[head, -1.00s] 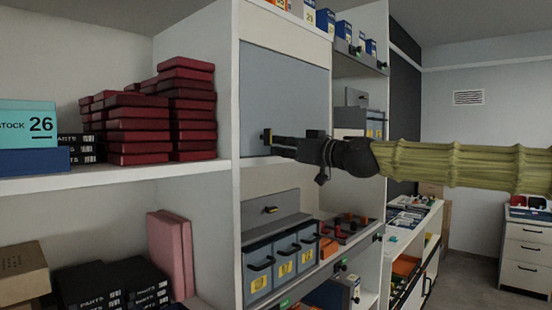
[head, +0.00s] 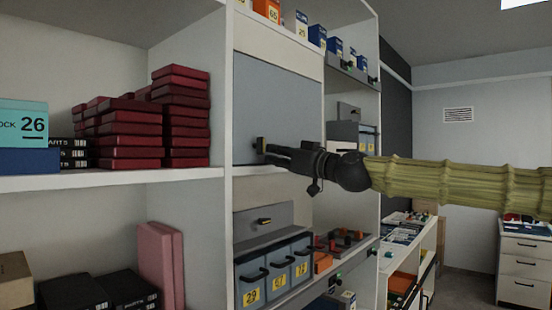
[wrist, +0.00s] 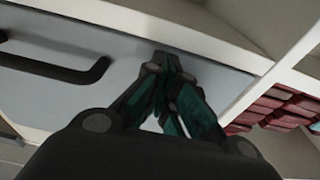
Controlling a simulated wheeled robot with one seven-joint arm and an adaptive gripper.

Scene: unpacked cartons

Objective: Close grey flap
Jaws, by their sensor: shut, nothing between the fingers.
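The grey flap (head: 280,100) is a flat grey-blue panel across an upper compartment of the white shelf unit. It hangs about upright. I cannot tell whether a gap is left at its lower edge. My gripper (head: 268,150) is at the flap's lower part, left of its middle, and hides some of that edge. In the wrist view the flap (wrist: 105,42) fills the upper left, with a black bar handle (wrist: 60,68) on it. My gripper's dark green fingers (wrist: 165,62) are shut and empty, at the panel beside a white edge. Contact is unclear.
Below the flap are another grey panel (head: 262,222) and numbered blue bins (head: 278,275). Small boxes (head: 303,25) stand above. Open floor lies at right.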

